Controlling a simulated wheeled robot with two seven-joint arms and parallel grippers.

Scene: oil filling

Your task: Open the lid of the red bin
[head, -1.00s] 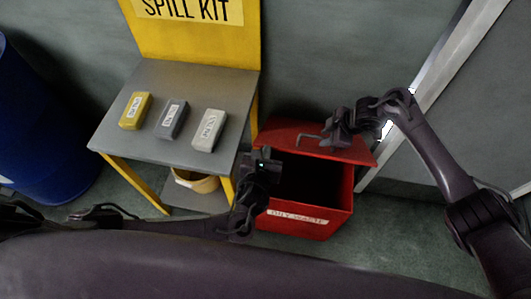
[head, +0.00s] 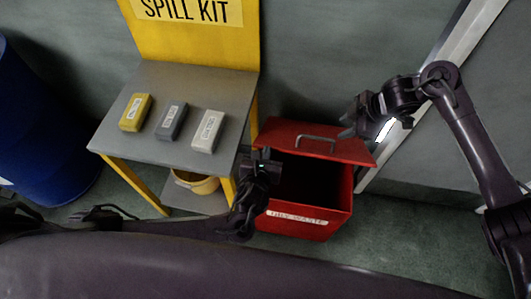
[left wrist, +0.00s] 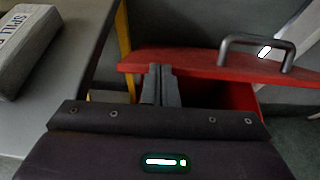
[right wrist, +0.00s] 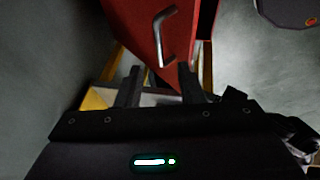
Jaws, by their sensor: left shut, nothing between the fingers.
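The red bin (head: 297,225), labelled as oily waste, stands on the floor right of the table. Its red lid (head: 279,134) is raised toward the back, and the dark inside shows below its front edge. The lid's grey handle (head: 317,139) is uncovered; it also shows in the left wrist view (left wrist: 258,41) and right wrist view (right wrist: 159,38). My right gripper (head: 350,123) is open and empty, just right of the handle and apart from it. My left gripper (head: 265,156) is shut and empty at the bin's left front, near the lid's lower edge; contact is unclear.
A grey-topped table (head: 110,139) with yellow legs bears a yellow block (head: 136,112), a dark grey block (head: 171,121) and a light grey block (head: 207,131). A yellow bucket (head: 196,184) is below. A blue drum (head: 42,140) stands left. A metal frame (head: 436,75) is behind right.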

